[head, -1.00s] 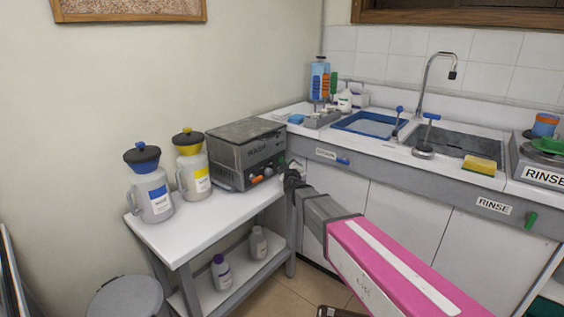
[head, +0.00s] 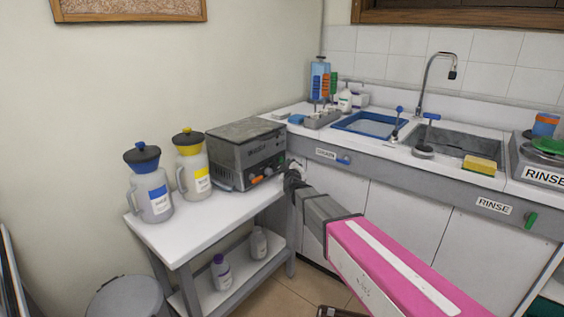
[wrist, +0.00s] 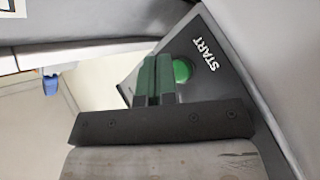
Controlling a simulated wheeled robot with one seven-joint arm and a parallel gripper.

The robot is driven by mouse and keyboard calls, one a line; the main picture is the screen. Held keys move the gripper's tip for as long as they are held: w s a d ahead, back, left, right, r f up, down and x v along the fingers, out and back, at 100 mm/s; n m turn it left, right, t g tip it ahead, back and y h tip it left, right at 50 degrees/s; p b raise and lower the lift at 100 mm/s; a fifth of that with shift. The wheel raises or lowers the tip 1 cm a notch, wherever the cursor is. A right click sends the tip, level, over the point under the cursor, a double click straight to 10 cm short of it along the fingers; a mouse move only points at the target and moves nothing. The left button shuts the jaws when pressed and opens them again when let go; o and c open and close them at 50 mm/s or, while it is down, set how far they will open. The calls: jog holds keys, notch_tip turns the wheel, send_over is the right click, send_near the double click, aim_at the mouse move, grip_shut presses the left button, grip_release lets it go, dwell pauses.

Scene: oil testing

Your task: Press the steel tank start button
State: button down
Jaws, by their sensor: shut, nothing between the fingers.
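In the wrist view, a round green button (wrist: 183,70) sits on a dark grey panel beside the white word START. The panel (wrist: 235,90) is tilted in that picture. My gripper (wrist: 158,62) is shut and empty, its green-black fingers just left of the button and overlapping its edge. I cannot tell whether they touch it. In the head view my gripper (head: 290,180) is at the tank's right front corner, and the button is not clearly visible.
Two jugs, with a blue lid (head: 150,192) and a yellow lid (head: 192,165), stand left of the tank. Small bottles are on the shelf below. The counter (head: 375,172) with a sink (head: 450,142) runs to the right, close behind my gripper.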

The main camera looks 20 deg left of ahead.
jog(key=shift+a, duration=0.15)
jog(key=shift+w+a, duration=0.15)
jog(key=shift+a, duration=0.1)
jog(key=shift+w+a, duration=0.2)
jog(key=shift+a, duration=0.25)
dwell(1.0)
jog(key=shift+s+d, duration=0.1)
jog(key=shift+d, duration=0.05)
jog(key=shift+s+d, duration=0.3)
jog(key=shift+d, duration=0.4)
jog(key=shift+s+d, duration=0.3)
jog(key=shift+d, duration=0.45)
jog(key=shift+s+d, duration=0.35)
jog(key=shift+d, duration=0.45)
jog(key=shift+s+d, duration=0.3)
jog(key=shift+d, duration=0.45)
jog(key=shift+d, duration=0.1)
